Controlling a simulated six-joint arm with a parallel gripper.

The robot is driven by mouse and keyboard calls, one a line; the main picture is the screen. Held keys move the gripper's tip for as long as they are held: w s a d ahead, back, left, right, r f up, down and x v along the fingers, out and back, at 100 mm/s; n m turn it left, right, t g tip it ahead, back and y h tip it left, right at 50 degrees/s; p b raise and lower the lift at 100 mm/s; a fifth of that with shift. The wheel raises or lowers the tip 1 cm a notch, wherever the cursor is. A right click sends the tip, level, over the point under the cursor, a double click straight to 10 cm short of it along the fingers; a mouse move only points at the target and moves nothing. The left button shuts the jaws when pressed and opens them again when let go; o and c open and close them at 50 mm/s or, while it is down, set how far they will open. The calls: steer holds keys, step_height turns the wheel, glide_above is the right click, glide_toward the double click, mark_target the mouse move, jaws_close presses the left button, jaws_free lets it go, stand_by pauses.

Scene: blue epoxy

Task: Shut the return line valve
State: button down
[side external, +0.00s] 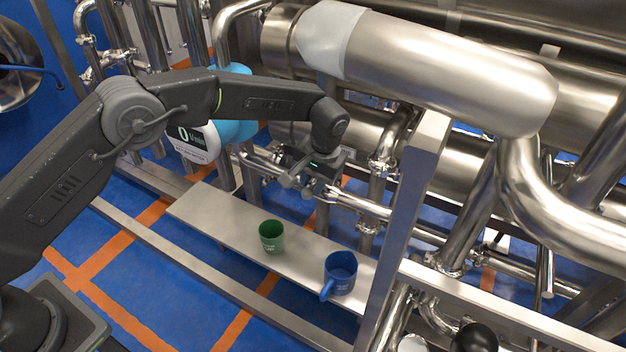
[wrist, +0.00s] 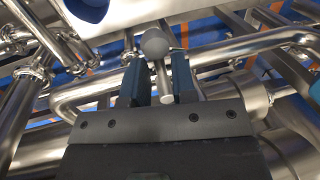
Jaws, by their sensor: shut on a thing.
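In the wrist view, a grey valve handle with a round knob (wrist: 155,43) and a short bar (wrist: 165,82) stands between the two fingers of my gripper (wrist: 160,78). The fingers are shut on this handle. In the side view, my gripper (side external: 318,180) is at the pipework behind the shelf. The handle is mostly hidden there by the gripper, and the valve's exact position cannot be told. A horizontal steel pipe (side external: 375,208) runs right from the gripper.
A metal shelf (side external: 215,208) in front of the pipe holds a green cup (side external: 271,237) and a blue mug (side external: 340,274). A slanted steel post (side external: 405,220) stands to the right. Large pipes (side external: 450,70) pass above. A black ball (side external: 475,338) is at the lower right.

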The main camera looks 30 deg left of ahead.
steer(key=shift+d, duration=0.1)
steer(key=c, duration=1.1)
jaws_free()
steer(key=shift+c, duration=0.2)
steer(key=shift+r, duration=0.1)
step_height(320, 180, up, 13)
steer(key=d, duration=0.2)
steer(key=shift+d+r, duration=0.2)
steer(key=shift+d, duration=0.15)
steer(key=s+a+r+t+h, duration=0.2)
steer(key=s+a+r+t, duration=0.1)
steer(key=s+a+r, duration=1)
steer(key=s+a+f+t, duration=0.1)
steer(key=s+a+f, duration=0.1)
steer(key=s, duration=0.8)
steer(key=s+a+f+t, duration=0.1)
steer(key=s+a+f, duration=0.2)
steer(key=s, duration=0.7)
steer(key=shift+a+f+t, duration=0.25)
steer(key=shift+a+t, duration=0.05)
steer(key=shift+a, duration=0.4)
